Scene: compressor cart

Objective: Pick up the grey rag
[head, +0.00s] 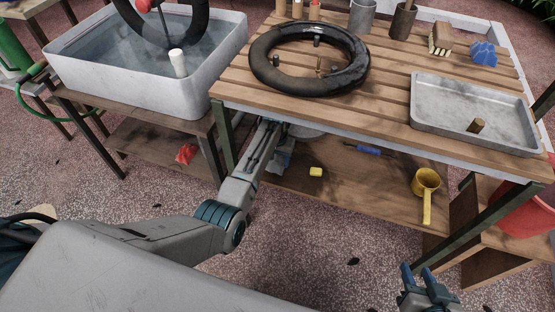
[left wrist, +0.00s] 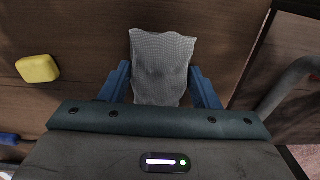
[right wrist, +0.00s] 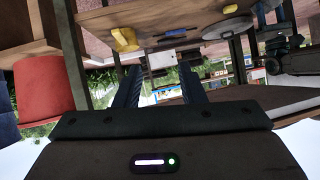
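The grey rag (left wrist: 163,68) is a pale, woven-looking cloth on the wooden lower shelf (head: 340,195) under the workbench. In the left wrist view it lies between the two blue fingers of my left gripper (left wrist: 164,85). Those fingers stand wide apart, one on each side of the rag; I cannot tell whether they touch it.
The bench top (head: 390,95) overhangs my left arm. A yellow sponge (head: 316,172), a blue-handled tool (head: 368,150) and a yellow scoop (head: 426,190) are on the shelf. A red cloth (head: 186,153) lies under the water tub (head: 140,85). A red bucket (head: 525,215) stands right.

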